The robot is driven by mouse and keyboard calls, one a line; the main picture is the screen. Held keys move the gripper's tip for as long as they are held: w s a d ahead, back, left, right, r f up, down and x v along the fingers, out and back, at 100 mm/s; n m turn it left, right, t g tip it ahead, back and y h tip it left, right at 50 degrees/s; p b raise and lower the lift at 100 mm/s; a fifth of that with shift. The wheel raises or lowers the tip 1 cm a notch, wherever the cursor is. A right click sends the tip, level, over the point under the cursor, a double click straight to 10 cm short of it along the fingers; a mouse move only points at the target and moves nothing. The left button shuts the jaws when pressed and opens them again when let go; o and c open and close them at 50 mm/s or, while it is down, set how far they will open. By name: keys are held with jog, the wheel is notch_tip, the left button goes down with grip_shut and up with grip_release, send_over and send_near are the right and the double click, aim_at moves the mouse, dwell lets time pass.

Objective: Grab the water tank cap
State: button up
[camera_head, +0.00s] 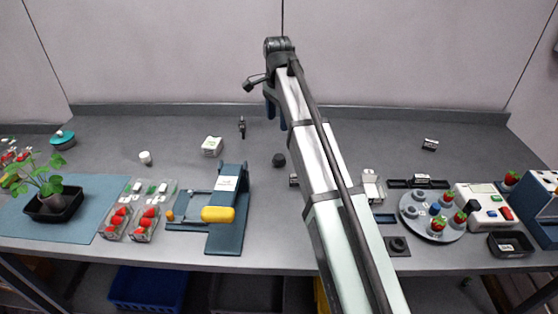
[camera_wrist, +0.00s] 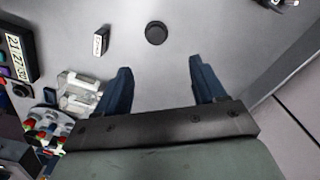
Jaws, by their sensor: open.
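A small dark round piece, which looks like the cap (camera_head: 279,160), lies on the grey bench left of my arm. In the wrist view a dark disc that appears to be the same cap (camera_wrist: 156,33) lies flat beyond the fingertips, between their lines. My gripper (camera_head: 275,112) is raised above the back of the bench, apart from the cap. In the wrist view my gripper (camera_wrist: 160,78) has its two blue fingers spread with nothing between them. No water tank can be clearly made out.
A small box (camera_wrist: 100,40) and a clear container (camera_wrist: 82,92) lie near the cap. A blue stand with a yellow handle (camera_head: 218,214) is to its left. A round plate with strawberries (camera_head: 415,224) is at the right. Bench around the cap is mostly clear.

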send_over(280, 156)
jog(key=shift+m, duration=0.4)
jog(key=f, duration=0.8)
jog(key=shift+w+a+f, duration=0.2)
jog(key=shift+a+f, duration=0.1)
jog(key=shift+a, duration=0.05)
jog(key=shift+s+d+f, duration=0.15)
jog(key=shift+f, duration=0.55)
jog(key=shift+s+d+f, duration=0.1)
jog(key=shift+d+f, duration=0.05)
jog(key=shift+f, duration=1.8)
jog(key=c, duration=1.1)
jog(key=shift+r, duration=0.1)
jog(key=shift+c, duration=0.2)
